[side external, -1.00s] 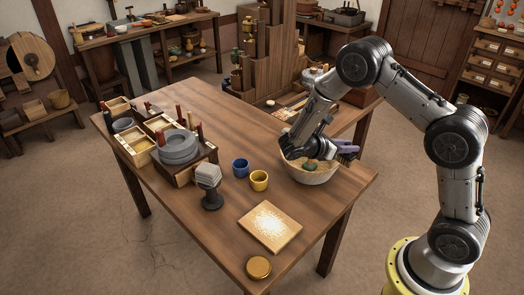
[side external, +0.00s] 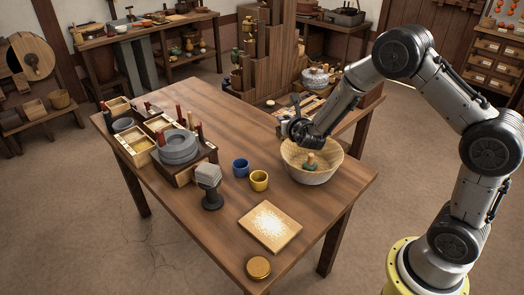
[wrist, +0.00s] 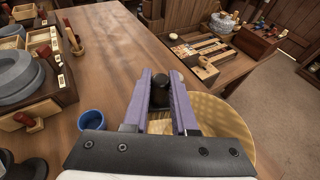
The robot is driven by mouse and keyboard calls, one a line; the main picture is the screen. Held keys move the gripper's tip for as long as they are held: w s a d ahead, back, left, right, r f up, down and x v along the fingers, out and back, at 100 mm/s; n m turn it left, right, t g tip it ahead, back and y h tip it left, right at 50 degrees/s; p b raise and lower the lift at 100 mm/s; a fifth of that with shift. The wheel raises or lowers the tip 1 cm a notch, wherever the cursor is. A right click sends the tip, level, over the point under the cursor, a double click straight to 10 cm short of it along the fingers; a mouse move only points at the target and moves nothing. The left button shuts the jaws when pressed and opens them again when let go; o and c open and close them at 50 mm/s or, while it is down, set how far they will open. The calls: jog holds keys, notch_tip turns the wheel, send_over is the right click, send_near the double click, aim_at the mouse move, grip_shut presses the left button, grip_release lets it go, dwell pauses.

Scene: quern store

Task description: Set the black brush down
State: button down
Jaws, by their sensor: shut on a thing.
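My gripper (wrist: 160,78) has its purple fingers shut on the black brush (wrist: 160,92), seen between them in the wrist view. The brush's handle is black, with a tan part below that looks like bristles. In the side view my gripper (side external: 299,128) hangs at the back left rim of a pale woven bowl (side external: 322,179); the brush is hard to make out there. The bowl also shows beneath the fingers in the wrist view (wrist: 232,126). A green and tan knobbed thing (side external: 310,164) sits inside the bowl.
A floury board (side external: 270,227) and a round gold lid (side external: 258,267) lie in front. A grey quern stone (side external: 178,148) and boxes fill the left. The table's back middle is clear.

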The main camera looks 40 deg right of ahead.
jog(key=shift+w+f, duration=0.2)
jog(key=shift+f, duration=0.8)
jog(key=w+d+f, duration=0.1)
jog(key=w+f, duration=0.2)
jog(key=w, duration=0.1)
jog(key=w+d+f, duration=0.1)
jog(key=w+f, duration=0.2)
jog(key=w, duration=0.2)
jog(key=w+d+f, duration=0.1)
jog(key=w+f, duration=0.3)
jog(key=shift+w+d, duration=0.2)
jog(key=shift+d, duration=0.05)
jog(key=shift+f, duration=1.45)
jog(key=c, duration=0.7)
grip_release()
jog(key=shift+f, duration=0.15)
